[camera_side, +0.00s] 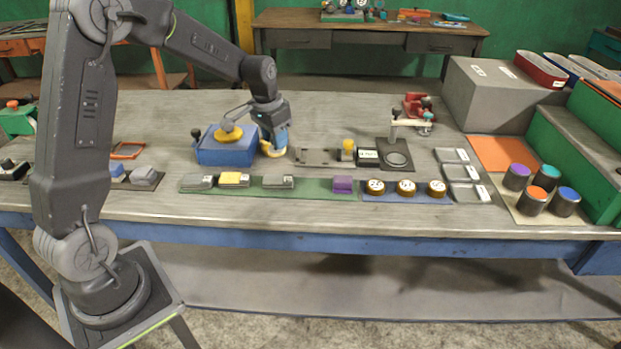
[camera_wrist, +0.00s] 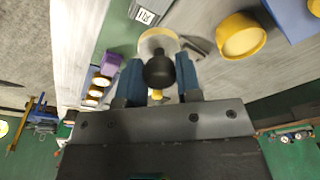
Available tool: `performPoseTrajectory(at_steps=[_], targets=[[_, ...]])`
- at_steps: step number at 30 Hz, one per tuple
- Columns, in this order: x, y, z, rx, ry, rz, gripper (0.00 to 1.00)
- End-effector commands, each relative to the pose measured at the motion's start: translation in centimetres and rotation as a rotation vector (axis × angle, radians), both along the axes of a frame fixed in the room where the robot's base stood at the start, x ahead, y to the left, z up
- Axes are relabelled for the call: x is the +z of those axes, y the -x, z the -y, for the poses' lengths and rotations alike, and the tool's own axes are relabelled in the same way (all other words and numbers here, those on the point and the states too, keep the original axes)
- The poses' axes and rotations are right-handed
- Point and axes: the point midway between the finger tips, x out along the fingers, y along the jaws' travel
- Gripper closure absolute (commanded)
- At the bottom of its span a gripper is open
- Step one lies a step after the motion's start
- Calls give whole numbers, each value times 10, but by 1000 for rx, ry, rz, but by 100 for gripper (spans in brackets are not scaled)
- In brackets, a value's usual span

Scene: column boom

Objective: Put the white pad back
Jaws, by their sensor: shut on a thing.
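My gripper (camera_side: 274,139) points down just right of the blue box in the side view. In the wrist view its two blue fingers (camera_wrist: 160,72) are shut on the black knob of a round, cream-white pad (camera_wrist: 152,40). The pad also shows as a pale edge below the fingers in the side view (camera_side: 270,151). It is close to the table top; I cannot tell whether it touches. The blue box (camera_side: 226,152) has a round yellow pad (camera_side: 229,134) on top and a black knob at its left corner. The yellow pad also shows in the wrist view (camera_wrist: 241,38).
A grey bracket (camera_side: 315,158) and a dark plate with a round recess (camera_side: 397,158) lie to the right. A green strip (camera_side: 312,187) with several small blocks and a blue strip with round pieces (camera_side: 406,188) run along the front. The table behind the gripper is clear.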

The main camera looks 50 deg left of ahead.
Motion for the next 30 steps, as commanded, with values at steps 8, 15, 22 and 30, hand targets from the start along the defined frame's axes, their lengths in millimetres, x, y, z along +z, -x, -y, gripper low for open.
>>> performPoseTrajectory(at_steps=[8,15,22,30], targets=[[-38,-35,51,-6,0,-1,90],[-54,-51,72,-1,0,1,90],[-74,-51,73,0,1,-3,90],[-94,-52,73,0,0,3,90]])
